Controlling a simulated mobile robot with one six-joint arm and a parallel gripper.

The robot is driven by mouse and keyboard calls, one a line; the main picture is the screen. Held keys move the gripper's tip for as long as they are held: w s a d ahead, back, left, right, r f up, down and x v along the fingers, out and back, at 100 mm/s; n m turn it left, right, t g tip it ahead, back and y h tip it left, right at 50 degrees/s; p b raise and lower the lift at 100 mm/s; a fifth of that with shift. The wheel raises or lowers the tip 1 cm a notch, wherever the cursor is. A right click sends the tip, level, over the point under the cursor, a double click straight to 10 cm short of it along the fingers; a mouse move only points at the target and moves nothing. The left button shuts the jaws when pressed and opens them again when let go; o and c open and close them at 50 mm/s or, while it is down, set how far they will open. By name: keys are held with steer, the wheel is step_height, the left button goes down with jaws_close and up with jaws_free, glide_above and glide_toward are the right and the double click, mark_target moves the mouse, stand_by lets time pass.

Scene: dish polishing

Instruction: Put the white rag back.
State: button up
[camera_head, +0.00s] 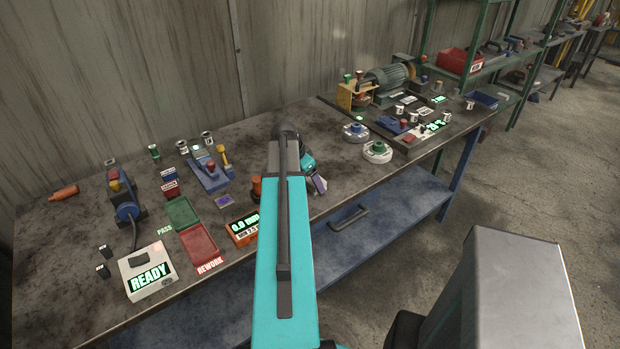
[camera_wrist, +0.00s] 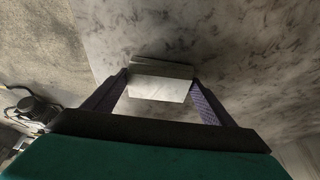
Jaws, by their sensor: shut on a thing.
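The white rag (camera_wrist: 158,88) shows in the wrist view as a pale folded block between the two purple fingers. My gripper (camera_wrist: 160,92) is shut on it. Bench surface lies behind the rag in that view; I cannot tell whether the rag touches it. In the head view my gripper (camera_head: 319,184) is near the front edge of the workbench (camera_head: 330,135), partly hidden by my teal arm. The rag cannot be made out clearly there.
Left of my arm are a green PASS tray (camera_head: 182,212), a red REWORK tray (camera_head: 198,243), an orange gauge display (camera_head: 243,229) and a READY box (camera_head: 147,274). Bare bench lies between.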

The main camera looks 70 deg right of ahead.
steer(key=shift+f, duration=0.15)
steer(key=o, duration=1.3)
steer(key=shift+r, duration=0.3)
steer(key=shift+b+v, duration=1.55)
steer(key=shift+v, duration=4.35)
steer(key=shift+a, duration=0.1)
